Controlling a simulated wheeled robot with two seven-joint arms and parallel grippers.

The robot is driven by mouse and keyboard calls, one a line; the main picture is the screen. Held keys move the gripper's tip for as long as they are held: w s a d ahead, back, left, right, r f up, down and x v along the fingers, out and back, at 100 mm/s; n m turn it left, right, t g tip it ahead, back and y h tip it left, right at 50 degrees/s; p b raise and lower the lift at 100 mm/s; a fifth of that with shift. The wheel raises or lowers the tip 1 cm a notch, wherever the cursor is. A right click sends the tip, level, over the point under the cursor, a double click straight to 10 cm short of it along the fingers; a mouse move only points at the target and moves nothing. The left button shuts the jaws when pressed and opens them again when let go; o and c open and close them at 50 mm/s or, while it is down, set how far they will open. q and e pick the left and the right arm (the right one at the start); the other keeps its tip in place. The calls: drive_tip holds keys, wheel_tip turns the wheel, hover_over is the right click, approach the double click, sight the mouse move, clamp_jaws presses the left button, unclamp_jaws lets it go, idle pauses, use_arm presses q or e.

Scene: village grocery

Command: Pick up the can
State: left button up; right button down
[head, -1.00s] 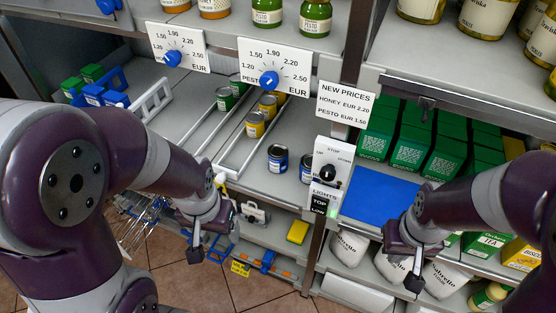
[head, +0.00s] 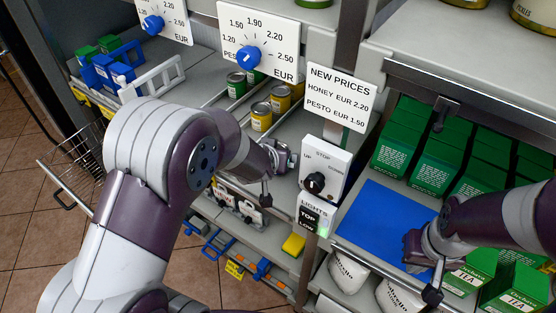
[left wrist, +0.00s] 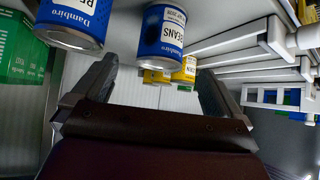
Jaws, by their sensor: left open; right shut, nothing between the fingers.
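In the left wrist view, a blue can (left wrist: 163,36) labelled BEANS appears ahead of and between the fingers of my left gripper (left wrist: 158,80), not held. A second blue can (left wrist: 75,22) is beside it on the left, cut by the frame edge. In the head view my left gripper (head: 270,178) is at the shelf front, left of the control panel; my gripper and arm hide the blue cans there. It is open and empty. My right gripper (head: 430,290) is shut and empty, in front of the blue mat.
Yellow cans (head: 261,117) and green cans (head: 236,86) stand in lanes behind, between white dividers. The control panel (head: 322,178) with a black knob is close right of my left gripper. The blue mat (head: 382,222) is bare. Green boxes (head: 434,172) fill the right shelf.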

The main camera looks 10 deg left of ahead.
use_arm(q)
drive_tip(key=b+x, duration=0.1)
drive_tip(key=x, duration=0.5)
drive_tip(key=shift+w+a+f, duration=0.1)
drive_tip(key=shift+w+f, duration=0.1)
drive_tip(key=shift+f, duration=0.1)
drive_tip(key=shift+w+f, duration=0.15)
drive_tip(key=shift+w, duration=0.2)
drive_tip(key=shift+s, duration=0.15)
drive_tip(key=c, duration=1.2)
